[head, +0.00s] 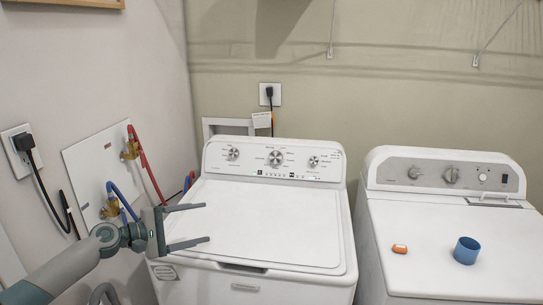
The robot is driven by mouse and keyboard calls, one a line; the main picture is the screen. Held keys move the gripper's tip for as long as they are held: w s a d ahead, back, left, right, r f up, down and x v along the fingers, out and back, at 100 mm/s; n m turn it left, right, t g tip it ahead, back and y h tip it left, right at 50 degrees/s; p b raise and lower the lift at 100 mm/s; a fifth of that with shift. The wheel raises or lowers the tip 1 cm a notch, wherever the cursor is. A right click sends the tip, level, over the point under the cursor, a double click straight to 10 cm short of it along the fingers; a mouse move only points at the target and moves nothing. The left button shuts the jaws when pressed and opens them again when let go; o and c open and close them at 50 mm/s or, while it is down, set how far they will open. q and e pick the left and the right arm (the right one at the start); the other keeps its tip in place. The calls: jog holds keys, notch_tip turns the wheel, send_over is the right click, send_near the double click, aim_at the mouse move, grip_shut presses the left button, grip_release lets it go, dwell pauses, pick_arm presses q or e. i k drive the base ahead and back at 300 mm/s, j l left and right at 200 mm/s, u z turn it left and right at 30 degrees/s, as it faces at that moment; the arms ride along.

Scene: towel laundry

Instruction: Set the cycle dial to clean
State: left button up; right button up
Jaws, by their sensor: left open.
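The white washer (265,222) stands in the middle with its lid shut. Its back panel carries a large middle dial (275,158), a left knob (232,154) and a right knob (313,161), with printed marks too small to read. The middle dial looks like the cycle dial, but I cannot read its setting. My left gripper (198,226) is open and empty over the left front part of the lid, its fingers pointing right. It is apart from the dials, which are farther back. My right gripper is not in view.
A white dryer (420,258) with its own knobs (451,175) stands at the right. An orange object (399,249) and a blue cup (466,250) sit on its top. Red and blue hoses (146,165) run along the left wall. The washer lid is clear.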

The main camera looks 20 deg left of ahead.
aim_at(276, 157)
jog(key=i+j, duration=0.15)
jog(key=i, duration=0.3)
jog(key=i+j, duration=0.2)
jog(key=i, duration=0.2)
jog(key=i+j, duration=0.15)
jog(key=i, duration=0.3)
